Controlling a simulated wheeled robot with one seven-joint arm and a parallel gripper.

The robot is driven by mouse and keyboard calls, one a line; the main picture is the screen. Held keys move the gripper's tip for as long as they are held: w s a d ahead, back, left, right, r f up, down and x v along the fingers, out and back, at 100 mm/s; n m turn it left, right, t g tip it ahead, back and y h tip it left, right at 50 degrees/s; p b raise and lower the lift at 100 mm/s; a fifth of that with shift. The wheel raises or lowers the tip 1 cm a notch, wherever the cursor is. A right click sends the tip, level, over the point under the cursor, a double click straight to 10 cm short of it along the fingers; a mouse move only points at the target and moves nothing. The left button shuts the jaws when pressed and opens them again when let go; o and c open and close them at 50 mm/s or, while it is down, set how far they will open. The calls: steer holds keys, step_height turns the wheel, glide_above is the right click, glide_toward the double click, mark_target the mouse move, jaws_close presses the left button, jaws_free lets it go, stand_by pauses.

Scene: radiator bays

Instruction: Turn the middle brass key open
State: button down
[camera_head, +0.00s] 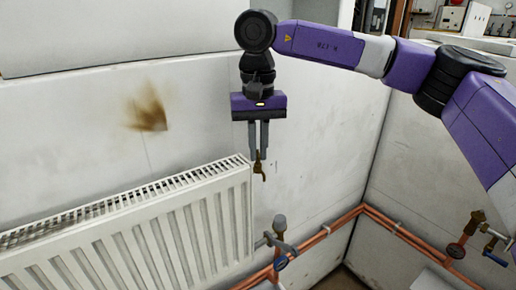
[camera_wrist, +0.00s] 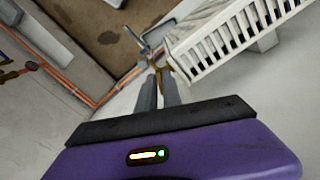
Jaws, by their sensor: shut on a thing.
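A small brass key (camera_head: 259,168) shows just below my fingertips in the head view, by the upper right corner of the white radiator (camera_head: 246,210). My gripper (camera_head: 259,150) points down and is shut on the key. In the wrist view my gripper (camera_wrist: 160,76) has its two grey fingers close together, with brass (camera_wrist: 166,62) at their tips. The fingers hide part of the key. I cannot tell how far it is turned or whether it touches the radiator.
Copper pipes (camera_head: 340,221) run along the wall to another valve (camera_head: 475,222) at the right. The wall behind my gripper has a brown stain (camera_head: 149,113).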

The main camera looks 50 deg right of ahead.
stand_by(0.3)
steer(key=c, duration=1.6)
jaws_free()
